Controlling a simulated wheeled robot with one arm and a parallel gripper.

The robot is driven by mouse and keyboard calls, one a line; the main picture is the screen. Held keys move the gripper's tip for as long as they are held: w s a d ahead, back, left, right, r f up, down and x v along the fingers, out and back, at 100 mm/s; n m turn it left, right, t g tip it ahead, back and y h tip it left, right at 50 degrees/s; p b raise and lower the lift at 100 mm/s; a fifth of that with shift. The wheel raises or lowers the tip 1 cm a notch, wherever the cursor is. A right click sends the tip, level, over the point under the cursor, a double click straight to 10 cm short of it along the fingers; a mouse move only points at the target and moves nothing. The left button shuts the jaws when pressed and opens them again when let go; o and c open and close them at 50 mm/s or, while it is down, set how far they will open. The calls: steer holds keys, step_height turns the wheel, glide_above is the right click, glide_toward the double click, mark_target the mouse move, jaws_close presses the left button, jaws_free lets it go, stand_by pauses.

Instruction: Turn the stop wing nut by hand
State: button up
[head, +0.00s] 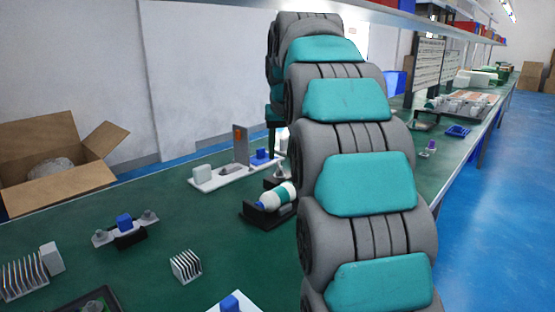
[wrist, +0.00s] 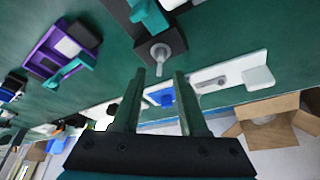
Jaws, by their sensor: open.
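In the wrist view, a grey metal fitting (wrist: 160,53) with a round washer-like base stands on a black block (wrist: 174,42). It looks like the stop wing nut, but its wings are not clear. A teal part (wrist: 148,15) sits beside it on the same block. My gripper (wrist: 168,75) is open and empty, its two fingers apart and pointing toward the fitting. In the picture the fingertips end just below the fitting; I cannot tell the remaining depth. In the head view my arm hides most of this spot and the fingertips.
A white board (head: 225,178) with a blue block (head: 261,157) and an upright grey plate (head: 241,146) lies close by. A teal-and-white cylinder (head: 282,196) rests in a black cradle (head: 262,218). A purple tray (wrist: 46,61) is at left in the wrist view. Green bench (head: 170,215) shows between parts.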

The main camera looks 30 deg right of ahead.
mark_target(280, 163)
steer(key=shift+x, duration=1.9)
jaws_close()
